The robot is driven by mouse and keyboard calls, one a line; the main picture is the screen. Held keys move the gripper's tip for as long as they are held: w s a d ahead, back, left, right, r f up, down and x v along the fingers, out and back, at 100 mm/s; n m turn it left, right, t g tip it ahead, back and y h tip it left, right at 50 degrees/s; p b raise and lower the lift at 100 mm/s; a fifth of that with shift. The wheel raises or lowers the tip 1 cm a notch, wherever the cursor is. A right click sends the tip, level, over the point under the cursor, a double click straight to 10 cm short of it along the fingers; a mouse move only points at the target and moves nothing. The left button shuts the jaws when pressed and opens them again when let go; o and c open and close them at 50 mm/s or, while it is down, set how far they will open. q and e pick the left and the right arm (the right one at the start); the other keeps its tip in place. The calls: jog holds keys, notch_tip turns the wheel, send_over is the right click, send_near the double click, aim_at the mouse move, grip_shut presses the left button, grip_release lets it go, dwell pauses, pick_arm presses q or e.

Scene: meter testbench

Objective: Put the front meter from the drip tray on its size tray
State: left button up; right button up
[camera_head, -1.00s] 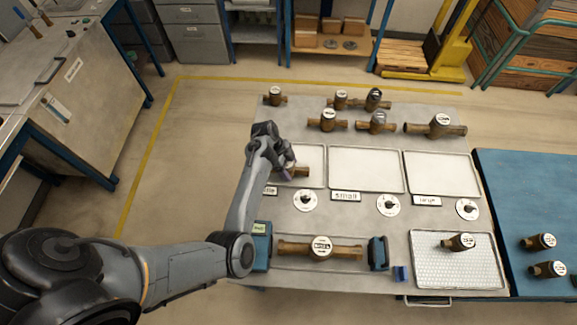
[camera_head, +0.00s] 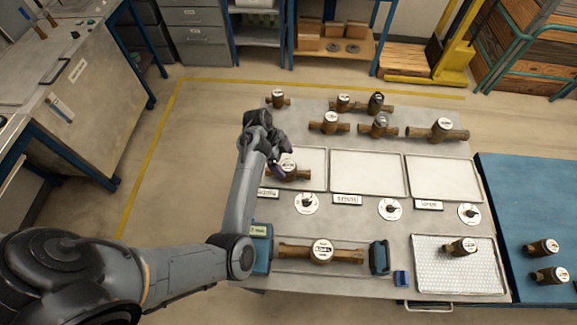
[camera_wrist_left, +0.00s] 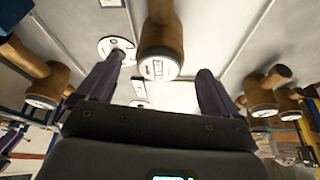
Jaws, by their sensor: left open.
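A brass meter with a white dial (camera_head: 288,167) lies on the left one of three pale size trays (camera_head: 313,158). My left gripper (camera_head: 279,160) is right beside this meter. In the left wrist view the open fingers (camera_wrist_left: 156,88) stand on either side of the meter (camera_wrist_left: 160,45), with visible gaps. Another brass meter (camera_head: 461,246) lies in the perforated drip tray (camera_head: 432,280) at the front right. No gripper is near that one. My right gripper is not in view.
Several meters, including a large one (camera_head: 437,130), stand along the bench's back. A long meter (camera_head: 322,251) sits in the front fixture. The middle tray (camera_head: 367,172) and right tray (camera_head: 442,177) are empty. Two meters lie on the blue mat (camera_head: 515,200).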

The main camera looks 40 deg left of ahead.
pick_arm(q)
jog(key=s+a+r+n+y, duration=0.2)
jog(key=s+a+r+n, duration=0.1)
jog(key=s+a+r, duration=0.15)
jog(key=s+d+r+n+t+y, duration=0.1)
jog(key=s+d+n, duration=0.7)
jog(key=s+d, duration=0.8)
jog(key=s+r, duration=0.1)
jog(key=s, duration=0.2)
jog(key=shift+s+d+t+y, duration=0.3)
jog(key=shift+d+t+y, duration=0.05)
jog(key=shift+t+y, duration=0.05)
notch_tip(320, 180, up, 11)
jog(key=p, duration=1)
jog(key=shift+f, duration=0.25)
